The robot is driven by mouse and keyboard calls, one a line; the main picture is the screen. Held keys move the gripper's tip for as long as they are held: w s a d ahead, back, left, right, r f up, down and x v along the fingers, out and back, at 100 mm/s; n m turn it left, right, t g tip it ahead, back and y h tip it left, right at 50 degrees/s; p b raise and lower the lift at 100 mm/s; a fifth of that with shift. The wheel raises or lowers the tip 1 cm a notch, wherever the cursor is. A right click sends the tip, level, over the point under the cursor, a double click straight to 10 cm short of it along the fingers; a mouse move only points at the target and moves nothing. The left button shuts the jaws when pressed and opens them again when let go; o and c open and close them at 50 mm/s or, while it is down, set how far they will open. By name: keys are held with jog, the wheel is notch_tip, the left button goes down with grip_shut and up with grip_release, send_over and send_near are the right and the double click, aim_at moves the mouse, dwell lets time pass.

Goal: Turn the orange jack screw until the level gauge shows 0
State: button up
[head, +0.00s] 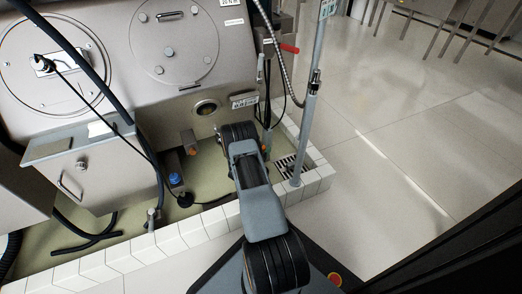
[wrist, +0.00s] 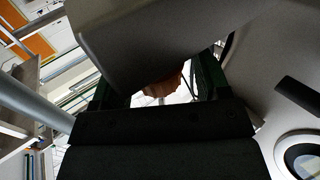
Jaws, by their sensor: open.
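An orange-brown lobed knob (wrist: 163,87), which looks like the orange jack screw, shows in the wrist view between the fingers of my gripper (wrist: 158,98). A grey part covers its top, and I cannot tell whether the fingers touch it. My gripper is open. In the head view my arm hides the gripper near the machine's lower front. A small orange piece (head: 191,150) sits on a grey post left of the arm; I cannot tell if it is the same screw. A round port (head: 206,107) is on the machine's front. No gauge reading is legible.
A blue-topped fitting (head: 175,179) stands left of my arm. A white tiled curb (head: 208,220) edges the green sump floor. A grey upright pole (head: 310,115) and a floor drain (head: 288,166) are to the right.

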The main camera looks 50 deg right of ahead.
jog(key=shift+d, duration=0.3)
jog(key=shift+a, duration=0.1)
jog(key=c, duration=0.9)
